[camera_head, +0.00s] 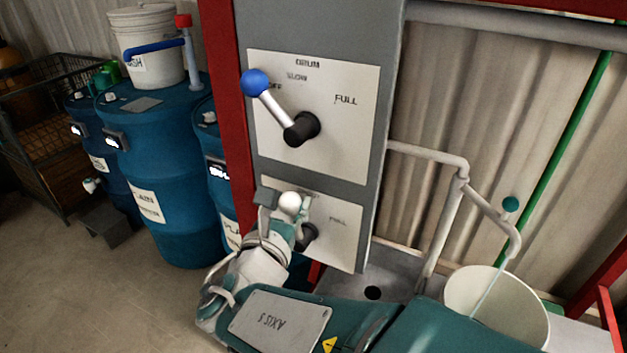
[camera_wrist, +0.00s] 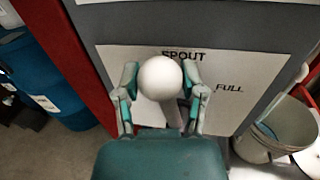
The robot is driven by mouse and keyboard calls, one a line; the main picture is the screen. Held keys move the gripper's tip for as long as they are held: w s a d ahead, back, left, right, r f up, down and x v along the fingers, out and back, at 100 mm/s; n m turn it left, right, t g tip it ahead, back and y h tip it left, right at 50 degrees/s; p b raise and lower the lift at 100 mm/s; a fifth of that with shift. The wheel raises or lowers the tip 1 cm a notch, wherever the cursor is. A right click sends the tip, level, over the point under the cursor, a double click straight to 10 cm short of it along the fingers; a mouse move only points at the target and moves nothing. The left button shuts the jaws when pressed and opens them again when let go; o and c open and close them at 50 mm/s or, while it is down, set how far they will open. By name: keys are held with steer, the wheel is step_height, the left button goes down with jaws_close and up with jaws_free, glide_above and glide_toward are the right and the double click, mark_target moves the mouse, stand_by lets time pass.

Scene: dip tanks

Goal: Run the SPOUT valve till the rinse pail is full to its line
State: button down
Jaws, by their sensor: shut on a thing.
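The SPOUT valve has a white ball knob (camera_head: 290,203) on a lever above a black hub (camera_head: 308,236), on the lower panel plate (camera_head: 338,235). My gripper (camera_head: 284,207) is shut on this knob. In the wrist view the white knob (camera_wrist: 160,78) sits between my two fingers, just below the SPOUT label, with FULL to its right. The lever points up and slightly left from the hub. A thin stream runs from the bent spout pipe (camera_head: 492,212) into the white rinse pail (camera_head: 520,300). The pail (camera_wrist: 262,150) also shows in the wrist view. Its fill line and water level cannot be made out.
The DRUM valve's blue-knobbed lever (camera_head: 256,83) is above my gripper, pointing up-left. Blue drums (camera_head: 165,190) stand at left, one carrying a white bucket (camera_head: 147,45). A red post (camera_head: 228,120) edges the panel. Floor at lower left is clear.

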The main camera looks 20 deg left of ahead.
steer(key=shift+a, duration=0.1)
steer(key=shift+w+a+f+n+g+h, duration=0.1)
steer(key=shift+a+f+n+g, duration=0.2)
steer(key=shift+a+n, duration=0.6)
steer(key=shift+w+a+f+n+g+h, duration=0.1)
steer(key=shift+a+f+n, duration=0.4)
steer(key=shift+n, duration=0.8)
steer(key=shift+w+a+f+n+g+h, duration=0.1)
steer(key=shift+a+f+n+g, duration=0.15)
steer(key=shift+a+n, duration=0.65)
steer(key=shift+d+f+n, duration=0.15)
steer(key=shift+d+n, duration=0.05)
steer(key=shift+n, duration=0.1)
steer(key=shift+c, duration=1.8)
jaws_free()
steer(key=shift+o, duration=0.9)
steer(key=shift+a, duration=0.25)
